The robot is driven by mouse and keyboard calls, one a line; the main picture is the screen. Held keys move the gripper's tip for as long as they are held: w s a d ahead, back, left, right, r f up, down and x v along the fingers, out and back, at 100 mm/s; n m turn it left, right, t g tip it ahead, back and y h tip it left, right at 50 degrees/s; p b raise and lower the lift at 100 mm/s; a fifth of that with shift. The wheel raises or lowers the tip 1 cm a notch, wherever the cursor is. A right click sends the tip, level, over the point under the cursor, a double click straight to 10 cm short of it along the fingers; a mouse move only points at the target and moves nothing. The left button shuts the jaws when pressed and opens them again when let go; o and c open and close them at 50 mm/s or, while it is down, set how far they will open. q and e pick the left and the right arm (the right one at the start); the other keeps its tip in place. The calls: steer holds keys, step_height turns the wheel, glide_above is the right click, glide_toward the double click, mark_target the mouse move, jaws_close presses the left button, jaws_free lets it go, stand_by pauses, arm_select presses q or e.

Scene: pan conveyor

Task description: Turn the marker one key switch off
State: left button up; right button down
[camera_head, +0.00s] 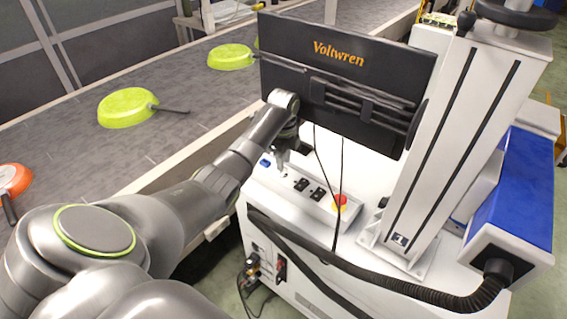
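The marker machine is a white cabinet with a sloped control panel (288,198) on its front edge. On the panel I see two small black switches (309,189), a red emergency stop button (340,200) on a yellow base and a small blue part (265,162) at the left end. I cannot tell which of these small parts is the key switch, or whether my gripper hides it. My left gripper (281,158) points down just above the left part of the panel. Its fingers are small and dark, so their opening is unclear. My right gripper is not in view.
A black monitor (345,60) marked "Voltwren" stands close behind my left gripper. A white column (455,140) and a blue-and-white marker head (515,195) stand to the right. A conveyor (75,150) on the left carries green pans (125,107) and an orange pan (14,180).

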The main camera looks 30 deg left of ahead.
arm_select(q)
steer(key=shift+f, duration=0.95)
jaws_close()
